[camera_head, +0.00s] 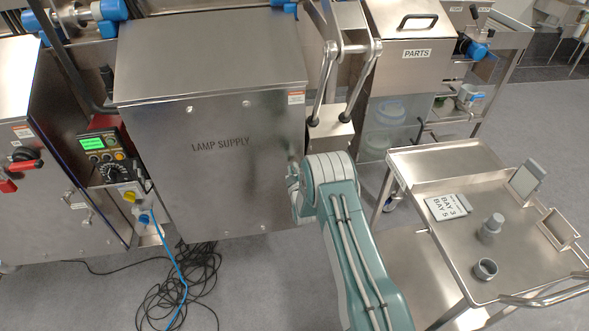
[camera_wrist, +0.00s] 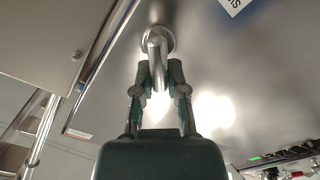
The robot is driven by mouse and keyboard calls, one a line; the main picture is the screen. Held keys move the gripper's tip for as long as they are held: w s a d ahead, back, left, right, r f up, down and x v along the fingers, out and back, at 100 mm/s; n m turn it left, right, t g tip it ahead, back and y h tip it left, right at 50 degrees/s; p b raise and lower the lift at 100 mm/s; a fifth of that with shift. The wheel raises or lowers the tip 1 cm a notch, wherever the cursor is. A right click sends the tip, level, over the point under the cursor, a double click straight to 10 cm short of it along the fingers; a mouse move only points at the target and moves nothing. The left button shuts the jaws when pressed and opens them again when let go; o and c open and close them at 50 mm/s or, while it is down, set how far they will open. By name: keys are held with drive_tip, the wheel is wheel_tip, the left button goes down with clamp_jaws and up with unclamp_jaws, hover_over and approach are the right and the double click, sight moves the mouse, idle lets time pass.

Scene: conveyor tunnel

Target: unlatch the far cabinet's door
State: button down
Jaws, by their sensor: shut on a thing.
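In the wrist view, my gripper (camera_wrist: 160,78) has its two fingers closed around a bent metal handle (camera_wrist: 155,42). The handle stands out from a round boss on a smooth steel panel (camera_wrist: 215,60). The lower end of the handle is hidden between the fingers. In the head view, my arm reaches to the right edge of the steel cabinet marked LAMP SUPPLY (camera_head: 215,165). The fingers and the handle are hidden there, so I cannot tell from that view which face they are on. I see no open door gap.
A steel cart (camera_head: 455,265) with a BAY card, grey cylinders and small frames stands on the right. A PARTS bin (camera_head: 415,60) is behind it. A control box (camera_head: 105,155) stands left of the cabinet. Black cables (camera_head: 180,290) lie coiled on the floor.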

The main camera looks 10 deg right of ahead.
drive_tip(key=n, duration=0.3)
drive_tip(key=f+n, duration=0.1)
drive_tip(key=n, duration=0.1)
drive_tip(key=shift+a+n, duration=0.3)
drive_tip(key=shift+a, duration=0.1)
drive_tip(key=shift+a+f+n, duration=0.1)
drive_tip(key=shift+f+n, duration=0.1)
drive_tip(key=shift+n, duration=0.85)
drive_tip(key=shift+f+n, duration=0.15)
drive_tip(key=shift+n, duration=0.9)
drive_tip(key=shift+s, duration=0.1)
drive_tip(key=c, duration=0.7)
unclamp_jaws()
drive_tip(key=shift+a, duration=0.1)
drive_tip(key=shift+o, duration=0.2)
drive_tip(key=s, duration=1.1)
drive_tip(key=shift+s, duration=0.4)
